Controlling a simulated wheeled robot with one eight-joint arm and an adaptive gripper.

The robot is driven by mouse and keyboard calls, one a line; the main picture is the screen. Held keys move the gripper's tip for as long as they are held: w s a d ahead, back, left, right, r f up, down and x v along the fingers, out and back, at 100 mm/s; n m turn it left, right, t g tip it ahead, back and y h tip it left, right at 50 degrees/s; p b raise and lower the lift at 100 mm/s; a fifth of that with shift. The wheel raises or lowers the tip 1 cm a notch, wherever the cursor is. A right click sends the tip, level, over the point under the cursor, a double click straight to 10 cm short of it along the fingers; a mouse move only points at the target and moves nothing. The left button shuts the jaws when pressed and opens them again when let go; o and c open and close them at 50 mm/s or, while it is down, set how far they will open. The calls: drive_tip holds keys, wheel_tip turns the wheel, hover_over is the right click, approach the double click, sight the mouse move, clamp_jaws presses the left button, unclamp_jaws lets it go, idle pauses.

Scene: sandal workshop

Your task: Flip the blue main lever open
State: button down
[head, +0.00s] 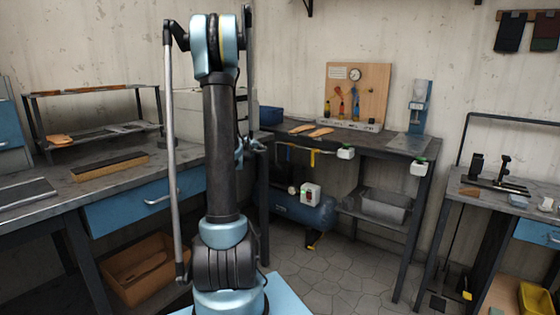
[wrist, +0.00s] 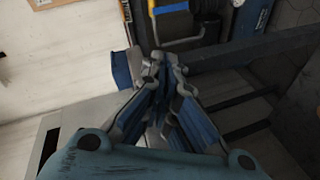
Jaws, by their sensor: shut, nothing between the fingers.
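A wooden panel (head: 373,84) with a round gauge stands at the back of the far bench. Small coloured handles hang in a row on its lower part, a blue one (head: 356,108) among them at the right. They are too small to tell how each is turned. My gripper (head: 256,143) is left of the panel and well apart from it, partly hidden behind my arm. In the wrist view my gripper (wrist: 160,60) has its fingertips together with nothing between them. A yellow-and-blue handle-like part (wrist: 178,25) shows beyond the tips; I cannot tell what it is.
The far bench (head: 385,142) carries sandal soles (head: 311,131), a blue bin (head: 271,115) and a blue press-like device (head: 418,102). A blue compressor tank (head: 318,219) stands under it. A workbench (head: 125,178) is at left, another (head: 493,190) at right.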

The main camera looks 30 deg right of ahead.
drive_tip(key=w+d+f+n+t, duration=0.1)
drive_tip(key=w+d+f+n, duration=0.2)
drive_tip(key=d+f, duration=0.3)
drive_tip(key=w+d+f+n+t+h, duration=0.1)
drive_tip(key=w+d+f+n+t, duration=0.1)
drive_tip(key=d+f, duration=0.4)
drive_tip(key=shift+w+d+f+n, duration=0.3)
drive_tip(key=shift+w+n, duration=0.1)
drive_tip(key=shift+w, duration=0.4)
drive_tip(key=shift+r, duration=0.1)
drive_tip(key=x, duration=1)
drive_tip(key=shift+a, duration=0.15)
